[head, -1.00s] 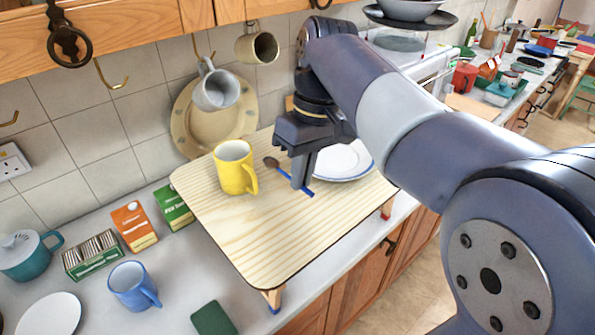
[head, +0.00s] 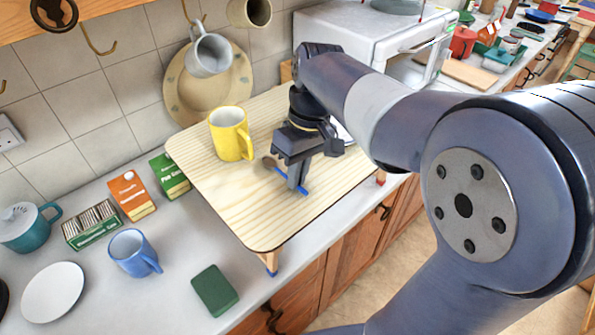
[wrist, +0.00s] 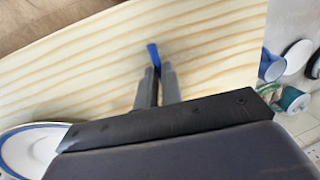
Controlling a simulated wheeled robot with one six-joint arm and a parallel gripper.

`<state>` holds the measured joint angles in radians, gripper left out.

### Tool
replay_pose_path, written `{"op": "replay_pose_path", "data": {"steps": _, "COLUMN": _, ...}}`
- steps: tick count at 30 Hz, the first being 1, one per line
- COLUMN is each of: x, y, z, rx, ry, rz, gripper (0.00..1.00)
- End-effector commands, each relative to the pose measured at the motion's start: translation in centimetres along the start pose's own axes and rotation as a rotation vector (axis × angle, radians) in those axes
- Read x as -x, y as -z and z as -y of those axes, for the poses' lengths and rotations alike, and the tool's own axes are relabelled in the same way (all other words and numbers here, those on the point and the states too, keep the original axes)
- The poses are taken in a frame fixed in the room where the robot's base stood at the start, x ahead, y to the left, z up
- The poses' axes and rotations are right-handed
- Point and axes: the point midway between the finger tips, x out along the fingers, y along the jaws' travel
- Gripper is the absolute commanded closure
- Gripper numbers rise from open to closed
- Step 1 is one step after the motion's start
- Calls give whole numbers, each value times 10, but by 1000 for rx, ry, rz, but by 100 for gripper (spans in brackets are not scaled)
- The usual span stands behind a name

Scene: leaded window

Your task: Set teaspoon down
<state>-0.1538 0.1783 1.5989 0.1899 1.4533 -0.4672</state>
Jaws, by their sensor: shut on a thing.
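A teaspoon with a blue handle (head: 303,190) and a brown bowl (head: 269,162) is at the wooden board on short legs (head: 250,220). My gripper (head: 293,187) is shut on the teaspoon, low over the board or at its surface; I cannot tell whether the spoon touches it. In the wrist view the gripper (wrist: 158,72) shows narrow fingers together, with the blue handle end (wrist: 153,53) sticking out beyond them. The spoon's bowl is hidden in that view.
A yellow mug (head: 230,135) stands on the board left of the spoon. A blue-rimmed white plate (wrist: 30,150) lies on the board, mostly hidden behind my gripper in the head view. The board's front part is clear. A blue mug (head: 133,252) and green block (head: 215,290) are on the counter.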

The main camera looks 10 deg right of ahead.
Motion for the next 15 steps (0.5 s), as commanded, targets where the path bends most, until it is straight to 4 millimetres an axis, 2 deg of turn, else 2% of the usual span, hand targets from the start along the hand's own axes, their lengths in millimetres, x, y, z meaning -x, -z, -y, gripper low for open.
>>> {"op": "replay_pose_path", "data": {"steps": 1, "x": -1, "y": 0, "z": 0, "rx": 0, "ry": 0, "rz": 0, "gripper": 91}}
{"op": "replay_pose_path", "data": {"steps": 9, "x": -1, "y": 0, "z": 0, "rx": 0, "ry": 0, "rz": 1, "gripper": 71}}
{"op": "replay_pose_path", "data": {"steps": 15, "x": -1, "y": 0, "z": -1, "rx": -1, "ry": -1, "rz": 1, "gripper": 71}}
